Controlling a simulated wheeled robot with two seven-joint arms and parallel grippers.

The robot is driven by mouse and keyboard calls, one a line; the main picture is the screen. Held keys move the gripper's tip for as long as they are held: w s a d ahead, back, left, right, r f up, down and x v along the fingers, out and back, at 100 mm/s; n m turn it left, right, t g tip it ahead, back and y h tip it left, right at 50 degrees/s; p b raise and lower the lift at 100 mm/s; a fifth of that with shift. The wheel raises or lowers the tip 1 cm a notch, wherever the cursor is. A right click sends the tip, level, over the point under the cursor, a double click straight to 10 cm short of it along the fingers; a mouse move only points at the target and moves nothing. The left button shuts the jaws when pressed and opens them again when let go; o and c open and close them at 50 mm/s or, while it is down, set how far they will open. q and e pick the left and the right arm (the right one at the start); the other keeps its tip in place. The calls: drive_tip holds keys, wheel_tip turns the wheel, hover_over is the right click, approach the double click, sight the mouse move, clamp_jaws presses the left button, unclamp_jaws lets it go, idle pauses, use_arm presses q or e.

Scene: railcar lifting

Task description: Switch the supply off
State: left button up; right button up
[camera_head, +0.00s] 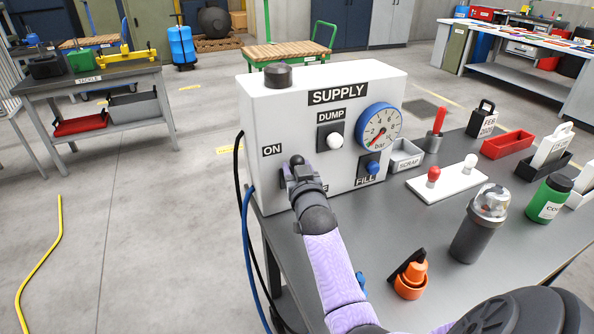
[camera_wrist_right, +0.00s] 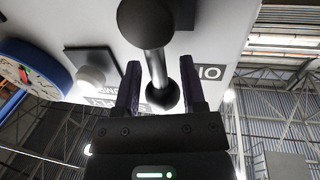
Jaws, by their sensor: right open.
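The white supply box (camera_head: 351,84) stands on the grey bench, with a SUPPLY label (camera_head: 338,95) and an ON label (camera_head: 272,150) on its front. My right gripper (camera_head: 298,178) is at the lower left of that front, just below ON, and hides much of the switch there. In the right wrist view, the switch lever (camera_wrist_right: 154,62) is a metal rod with dark ball ends. My open right gripper (camera_wrist_right: 160,70) has one finger on each side of it. I cannot tell whether either finger touches the lever. My left gripper is not in view.
The box also carries a white DUMP knob (camera_head: 335,140), a blue FILL knob (camera_head: 373,167) and a bar gauge (camera_head: 380,126). A grey cylinder (camera_head: 474,232), an orange part (camera_head: 411,278) and a white plate with two knobs (camera_head: 448,189) stand to the right.

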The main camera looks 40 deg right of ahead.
clamp_jaws()
